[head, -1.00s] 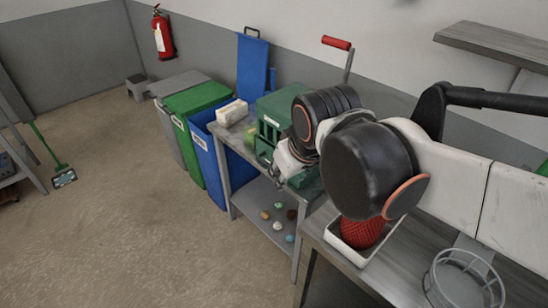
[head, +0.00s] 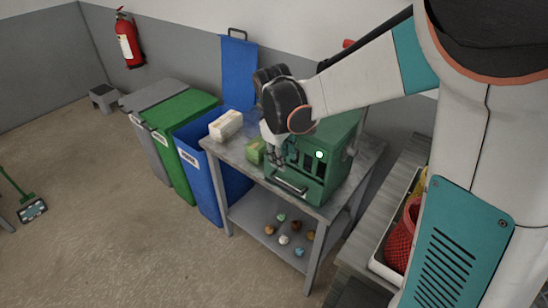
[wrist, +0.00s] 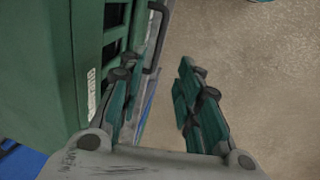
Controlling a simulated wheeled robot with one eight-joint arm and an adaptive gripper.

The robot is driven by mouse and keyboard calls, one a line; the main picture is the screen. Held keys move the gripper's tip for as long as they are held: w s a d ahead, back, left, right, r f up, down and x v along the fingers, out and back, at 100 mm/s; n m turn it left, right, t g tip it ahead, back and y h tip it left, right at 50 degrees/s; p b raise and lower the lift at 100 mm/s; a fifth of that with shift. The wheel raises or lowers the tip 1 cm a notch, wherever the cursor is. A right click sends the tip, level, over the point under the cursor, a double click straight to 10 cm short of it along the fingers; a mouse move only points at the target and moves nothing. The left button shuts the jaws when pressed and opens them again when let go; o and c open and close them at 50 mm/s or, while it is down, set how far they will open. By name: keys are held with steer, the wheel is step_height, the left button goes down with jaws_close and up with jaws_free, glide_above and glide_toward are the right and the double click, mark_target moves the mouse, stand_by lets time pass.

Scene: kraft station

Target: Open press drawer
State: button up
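The drawer looks shut. My gripper (head: 273,158) is at the press's front left corner, above the handle. In the wrist view my gripper (wrist: 168,75) is open with nothing between its fingers. Its left finger is beside the press front (wrist: 85,60), and a dark handle bar (wrist: 157,25) shows just beyond that finger. I cannot tell whether they touch.
A pale block (head: 226,125) and a yellow-green item (head: 254,150) are on the table left of the press. Several small balls lie on the lower shelf (head: 255,220). Blue (head: 205,165), green and grey bins stand left. A white tray with a red basket (head: 402,235) is at right.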

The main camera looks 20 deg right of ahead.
mark_target(287, 186)
steer(key=f+b, duration=0.1)
steer(key=f, duration=0.3)
steer(key=w+d+f+b, duration=0.1)
steer(key=f+b, duration=0.1)
steer(key=f, duration=0.3)
steer(key=d+f+b, duration=0.1)
steer(key=f, duration=0.3)
steer(key=shift+w+f+b, duration=0.3)
steer(key=shift+f+b, duration=0.1)
steer(key=shift+c, duration=0.2)
jaws_close()
